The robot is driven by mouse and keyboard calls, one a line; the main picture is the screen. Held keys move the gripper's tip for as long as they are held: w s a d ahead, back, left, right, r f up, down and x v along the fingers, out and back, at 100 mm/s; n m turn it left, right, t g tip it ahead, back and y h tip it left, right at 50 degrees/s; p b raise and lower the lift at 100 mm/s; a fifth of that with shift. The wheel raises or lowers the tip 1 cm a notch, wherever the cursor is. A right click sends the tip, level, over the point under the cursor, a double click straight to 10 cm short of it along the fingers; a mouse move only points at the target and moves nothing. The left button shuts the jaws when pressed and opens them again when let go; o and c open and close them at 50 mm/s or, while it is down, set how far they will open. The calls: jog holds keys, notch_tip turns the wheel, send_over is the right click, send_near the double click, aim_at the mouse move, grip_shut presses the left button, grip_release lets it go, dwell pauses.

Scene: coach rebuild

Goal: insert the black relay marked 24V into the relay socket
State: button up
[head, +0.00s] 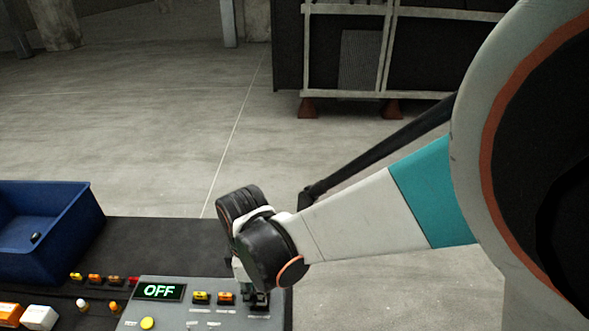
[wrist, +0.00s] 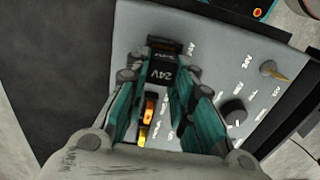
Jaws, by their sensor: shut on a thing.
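The black relay marked 24V (wrist: 166,73) is between the teal fingers of my gripper (wrist: 162,82) in the wrist view, its label facing the camera. My gripper is shut on it, over the grey panel (wrist: 130,42). A black part (wrist: 163,44) shows just beyond the relay; I cannot tell whether it is the relay socket. In the head view my gripper (head: 254,290) is low over the panel's right end. The relay and fingers mostly hide what lies beneath, so I cannot tell whether the relay is seated or above the socket.
The panel has a display reading OFF (head: 158,291), a yellow button (head: 148,323), and a yellow (head: 201,298) and an orange fuse (head: 226,298). A black knob (wrist: 233,111) is right of my fingers. A blue bin (head: 55,235) stands at left. Orange and white blocks lie front left.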

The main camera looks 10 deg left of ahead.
jog(key=shift+f+b, duration=0.5)
jog(key=shift+f, duration=0.05)
dwell(0.4)
jog(key=o, duration=1)
